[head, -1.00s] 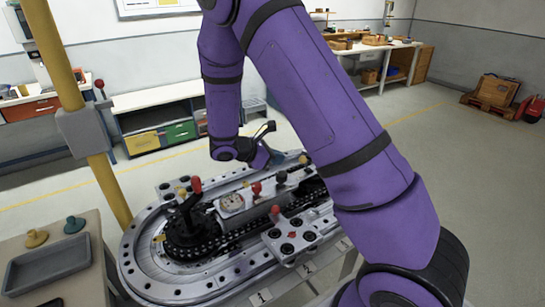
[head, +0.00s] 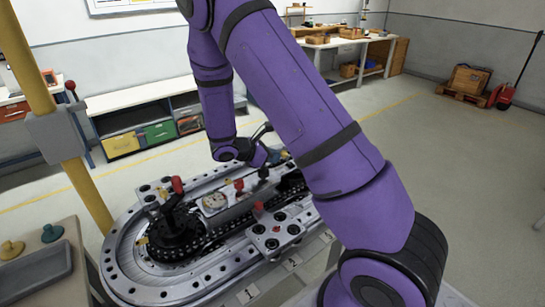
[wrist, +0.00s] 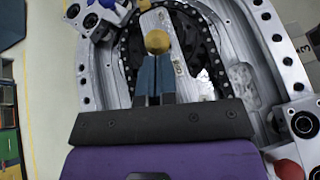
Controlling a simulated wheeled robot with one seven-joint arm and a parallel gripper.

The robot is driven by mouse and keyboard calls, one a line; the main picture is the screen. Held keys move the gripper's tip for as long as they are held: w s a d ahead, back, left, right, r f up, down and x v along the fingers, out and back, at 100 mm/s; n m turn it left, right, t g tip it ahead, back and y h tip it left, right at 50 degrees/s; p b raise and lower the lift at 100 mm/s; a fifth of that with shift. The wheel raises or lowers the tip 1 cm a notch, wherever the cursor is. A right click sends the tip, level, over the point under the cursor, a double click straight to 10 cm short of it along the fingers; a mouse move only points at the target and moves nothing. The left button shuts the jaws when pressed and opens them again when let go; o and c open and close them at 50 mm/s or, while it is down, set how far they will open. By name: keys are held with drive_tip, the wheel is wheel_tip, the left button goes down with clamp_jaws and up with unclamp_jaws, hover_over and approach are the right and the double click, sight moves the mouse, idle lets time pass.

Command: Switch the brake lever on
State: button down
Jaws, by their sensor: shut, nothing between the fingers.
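I cannot tell for sure which part is the brake lever. A lever with a red ball (head: 70,86) sticks up beside a grey box (head: 54,136) on the yellow post, left in the head view. On the ring track (head: 124,285) stands a red-handled crank (head: 177,186), with small red knobs (head: 239,184) to its right. My gripper (wrist: 154,78) is shut and empty over the far side of the track, its tips partly hidden in the head view. In the wrist view a yellow ball knob (wrist: 157,41) shows just beyond the fingertips; whether they touch is unclear.
A red ball (wrist: 288,170) shows at the lower right of the wrist view. A side table with a grey tray (head: 35,278) stands at the front left. Shelves with coloured drawers (head: 158,132) are behind the track.

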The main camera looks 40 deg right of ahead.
drive_tip(key=shift+d+r+y, duration=0.35)
drive_tip(key=shift+d+y, duration=0.05)
drive_tip(key=shift+y, duration=0.3)
drive_tip(key=shift+d+r+y, duration=0.4)
drive_tip(key=shift+d+y, duration=0.05)
drive_tip(key=shift+y, duration=0.25)
drive_tip(key=d+y, duration=0.1)
drive_tip(key=d+r+y, duration=0.1)
drive_tip(key=y, duration=0.1)
drive_tip(key=shift+d+r, duration=0.1)
drive_tip(key=shift+d, duration=0.2)
drive_tip(key=d+y, duration=0.1)
drive_tip(key=y, duration=0.1)
drive_tip(key=d+y, duration=0.2)
drive_tip(key=shift+w+d+r+n+y, duration=0.1)
drive_tip(key=shift+d+r+n+y, duration=0.05)
drive_tip(key=shift+n+y, duration=0.15)
drive_tip(key=shift+d, duration=0.45)
